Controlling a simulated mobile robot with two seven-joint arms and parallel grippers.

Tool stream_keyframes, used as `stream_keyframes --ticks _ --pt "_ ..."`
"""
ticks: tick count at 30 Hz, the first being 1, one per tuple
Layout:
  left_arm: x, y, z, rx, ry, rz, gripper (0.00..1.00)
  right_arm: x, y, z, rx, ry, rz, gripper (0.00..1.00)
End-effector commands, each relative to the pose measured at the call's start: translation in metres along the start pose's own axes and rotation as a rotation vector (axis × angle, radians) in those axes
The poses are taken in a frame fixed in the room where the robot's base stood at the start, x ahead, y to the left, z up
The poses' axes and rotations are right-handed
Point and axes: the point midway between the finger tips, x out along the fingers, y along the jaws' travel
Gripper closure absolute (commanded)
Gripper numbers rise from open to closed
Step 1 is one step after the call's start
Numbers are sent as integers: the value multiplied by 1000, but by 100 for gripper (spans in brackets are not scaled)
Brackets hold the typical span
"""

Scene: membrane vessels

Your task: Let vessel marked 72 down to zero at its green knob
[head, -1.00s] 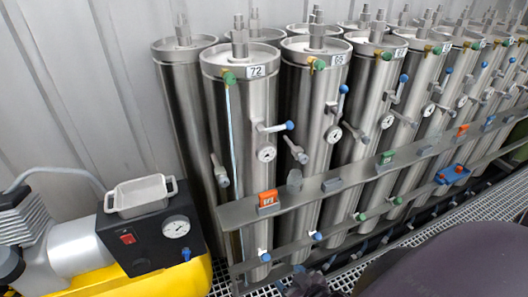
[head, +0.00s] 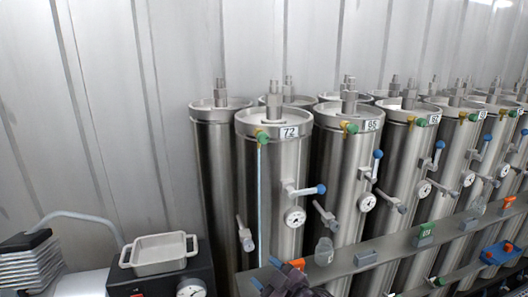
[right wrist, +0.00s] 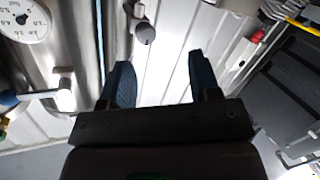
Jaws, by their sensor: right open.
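The vessel marked 72 (head: 270,190) is a tall steel cylinder at the near left end of the row. Its green knob (head: 262,135) sits near the top, left of the number label. A round gauge (head: 295,216) and a blue-handled lever (head: 305,190) are on its front; the needle is too small to read there. My right gripper (head: 285,282) is at the bottom edge of the head view, well below the knob, partly cut off. The right wrist view shows its jaws (right wrist: 160,82) apart and empty, beside a steel cylinder with a gauge (right wrist: 22,20). My left gripper is not in view.
A white dish (head: 160,254) stands on a dark box at lower left. More vessels stand close to the right.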

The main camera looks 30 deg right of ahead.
Motion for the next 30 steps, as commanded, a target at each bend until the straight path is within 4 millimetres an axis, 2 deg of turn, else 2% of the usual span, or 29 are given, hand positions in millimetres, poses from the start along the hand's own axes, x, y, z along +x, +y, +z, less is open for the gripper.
stream_keyframes --ticks 1,3,9,14,18,22,30 --pt "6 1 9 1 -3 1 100 14 6 -15 -78 37 1 43" --pt "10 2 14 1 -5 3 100 28 16 -39 -201 79 13 43" --pt "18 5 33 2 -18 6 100 54 43 -108 -643 157 108 43" --pt "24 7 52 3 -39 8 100 60 69 -161 -1091 151 271 43" --pt "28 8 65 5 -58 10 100 51 92 -198 -1485 55 453 43" --pt "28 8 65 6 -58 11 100 34 110 -216 -1782 -105 589 43" --pt "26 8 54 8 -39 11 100 4 134 -216 -2189 -520 677 43"
